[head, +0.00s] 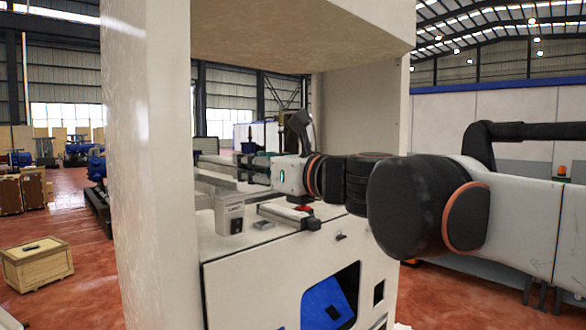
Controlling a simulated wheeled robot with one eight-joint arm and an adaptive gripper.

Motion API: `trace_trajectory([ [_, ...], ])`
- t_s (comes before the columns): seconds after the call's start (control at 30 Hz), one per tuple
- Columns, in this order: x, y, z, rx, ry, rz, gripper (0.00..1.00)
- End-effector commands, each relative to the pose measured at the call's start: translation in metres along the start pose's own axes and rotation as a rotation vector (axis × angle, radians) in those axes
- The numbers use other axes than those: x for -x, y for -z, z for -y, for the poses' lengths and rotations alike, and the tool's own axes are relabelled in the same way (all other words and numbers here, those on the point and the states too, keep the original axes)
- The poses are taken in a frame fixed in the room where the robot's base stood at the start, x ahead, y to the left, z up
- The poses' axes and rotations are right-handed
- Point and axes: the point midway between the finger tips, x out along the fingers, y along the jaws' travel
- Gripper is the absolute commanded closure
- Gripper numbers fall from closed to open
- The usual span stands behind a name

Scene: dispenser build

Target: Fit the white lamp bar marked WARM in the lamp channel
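My arm reaches in from the right into the open bay of the white dispenser cabinet (290,270). My gripper (243,168) is at the far end of the arm, above the back of the cabinet's deck. It is small and dark against a cluttered background, so I cannot tell whether its fingers are open or shut or hold anything. I cannot make out a white lamp bar or any WARM marking. The lamp channel cannot be told apart with certainty either; pale rails (212,180) run along the deck near my gripper.
A small grey box (230,214) stands at the deck's front left. A low grey slide unit with a red part (290,215) lies beside it, below my wrist. The cabinet's thick left post (150,170) and top panel frame the bay. A wooden crate (38,264) sits on the floor.

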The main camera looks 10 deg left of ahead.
Motion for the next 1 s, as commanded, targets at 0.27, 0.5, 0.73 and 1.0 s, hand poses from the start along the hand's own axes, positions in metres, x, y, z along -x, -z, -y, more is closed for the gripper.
trace_trajectory([
  [0.27,-0.005,-0.002,-0.006,0.000,0.002,0.000,0.96],
  [0.5,-0.022,0.009,-0.006,0.000,0.002,0.000,0.96],
  [0.73,-0.038,0.021,-0.006,0.000,0.001,0.000,0.96],
  [1.0,-0.049,0.040,-0.006,0.000,0.002,0.000,0.96],
])
